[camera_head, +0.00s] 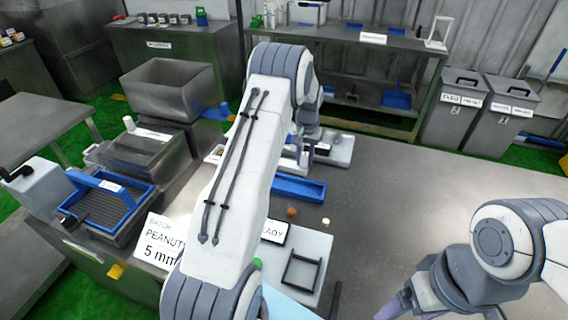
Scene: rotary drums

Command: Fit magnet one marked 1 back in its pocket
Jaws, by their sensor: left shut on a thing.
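My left arm reaches from the bottom middle to the far side of the worktable, and its wrist bends down there. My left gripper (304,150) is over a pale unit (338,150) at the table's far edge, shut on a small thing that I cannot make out. I cannot make out magnet one, its mark 1 or its pocket; my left arm covers part of that area. My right gripper (405,304) is low at the right, partly cut off by the bottom edge, and its jaws do not show clearly.
A blue tray (299,188) lies nearer than the pale unit. A brown ball (291,212) and a pale piece (326,222) lie by it. A dark frame (301,271) stands near the front. The table's right part (420,200) is clear. Grey bins (456,108) stand behind.

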